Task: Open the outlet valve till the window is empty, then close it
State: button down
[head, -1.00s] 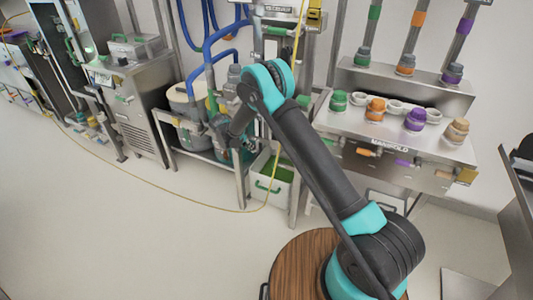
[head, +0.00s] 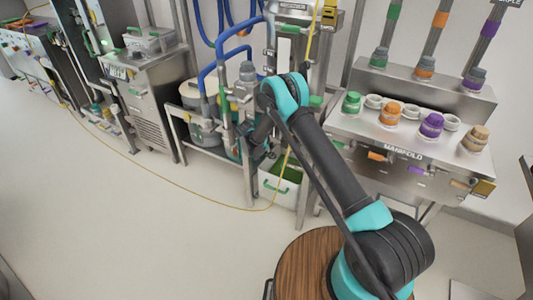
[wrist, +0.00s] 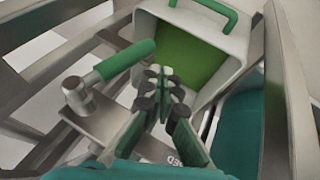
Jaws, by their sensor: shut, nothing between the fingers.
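The outlet lever with a green grip (wrist: 125,60) and a round steel pivot (wrist: 76,92) shows at the left in the wrist view. My gripper (wrist: 161,82) is shut and empty, just right of the green grip; I cannot tell whether it touches it. A white bin with a green inside (wrist: 238,45) stands beyond the fingertips. In the head view the same bin (head: 282,190) sits low under the steel stand, and my arm's end reaches in beside it, with the fingers hard to make out. A pale upright strip (head: 284,50) on the steel unit may be the window; its level is unclear.
Steel frame legs and bars (wrist: 290,90) stand close on both sides of my gripper. A manifold bench (head: 405,155) with coloured caps is at the right. A yellow hose (head: 180,198) crosses the floor. The floor at the left is clear.

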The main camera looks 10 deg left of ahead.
aim_at(286, 159)
jog(key=shift+s+d+f, duration=0.15)
jog(key=shift+d, duration=0.55)
jog(key=shift+s+d+f, duration=0.1)
jog(key=shift+d, duration=0.6)
jog(key=shift+s+d+f, duration=0.3)
jog(key=shift+d+f, duration=0.35)
jog(key=shift+d, duration=0.1)
jog(key=shift+a, duration=0.1)
